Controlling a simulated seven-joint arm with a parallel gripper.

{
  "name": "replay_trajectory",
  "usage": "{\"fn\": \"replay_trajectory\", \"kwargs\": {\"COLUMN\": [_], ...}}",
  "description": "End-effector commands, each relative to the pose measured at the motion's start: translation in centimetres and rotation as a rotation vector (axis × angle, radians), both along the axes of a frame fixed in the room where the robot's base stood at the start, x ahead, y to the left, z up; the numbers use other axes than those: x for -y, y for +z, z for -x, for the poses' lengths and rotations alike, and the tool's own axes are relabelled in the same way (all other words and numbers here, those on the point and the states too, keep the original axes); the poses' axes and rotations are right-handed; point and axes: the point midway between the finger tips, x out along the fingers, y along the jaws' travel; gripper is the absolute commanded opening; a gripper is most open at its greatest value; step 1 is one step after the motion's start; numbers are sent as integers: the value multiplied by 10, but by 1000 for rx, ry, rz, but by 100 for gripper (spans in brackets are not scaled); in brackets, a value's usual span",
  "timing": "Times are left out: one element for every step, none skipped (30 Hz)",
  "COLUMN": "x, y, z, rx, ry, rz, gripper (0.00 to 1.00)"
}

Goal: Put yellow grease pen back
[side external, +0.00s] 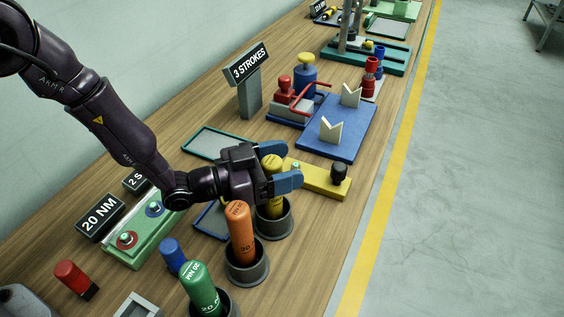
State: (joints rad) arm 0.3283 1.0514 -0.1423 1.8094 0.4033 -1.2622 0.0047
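A yellow pen-like tool (272,162) stands upright in a dark grey round cup (275,227), with its lower part inside the cup. It is the only yellow pen shape that I see. My gripper (279,167) reaches in from the left with its blue fingers on either side of the tool's upper part. The near finger hides some of the tool, so I cannot tell whether the fingers press on it.
An orange tool (240,232) and a green tool (201,285) stand in similar cups in front. A yellow block (320,179) with a black knob lies to the right. A blue fixture plate (345,120) and a "3 STROKES" sign (250,75) are behind.

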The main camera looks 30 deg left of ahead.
Motion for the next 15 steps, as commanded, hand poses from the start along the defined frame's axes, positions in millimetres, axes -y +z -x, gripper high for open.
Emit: {"fn": "replay_trajectory", "kwargs": {"x": [0, 0, 0, 0, 0, -1, -1, -3, -5, -7, -10, -15, -19, -23, -30], "y": [0, 0, 0, -1, -1, -1, -1, -1, -1, -1, -1, -1, -1, -1, -1], "z": [0, 0, 0, 0, 0, 1, 1, 2, 4, 7, 10, 14, 18, 22, 29], "rx": [0, -1, -1, -2, -2, -2, -3, -2, -3, -4, -4, -6, -5, -5, -4], "ry": [0, 0, 0, 0, 0, 0, 0, 0, 1, 1, 1, 1, 2, 2, 2], "rz": [0, -1, -1, -2, -2, -2, -1, -2, -3, -3, -3, -3, -2, -2, -3], "gripper": [66, 66, 66, 66, 66, 66, 66, 66, 66, 66, 66, 66, 66, 66, 66]}}
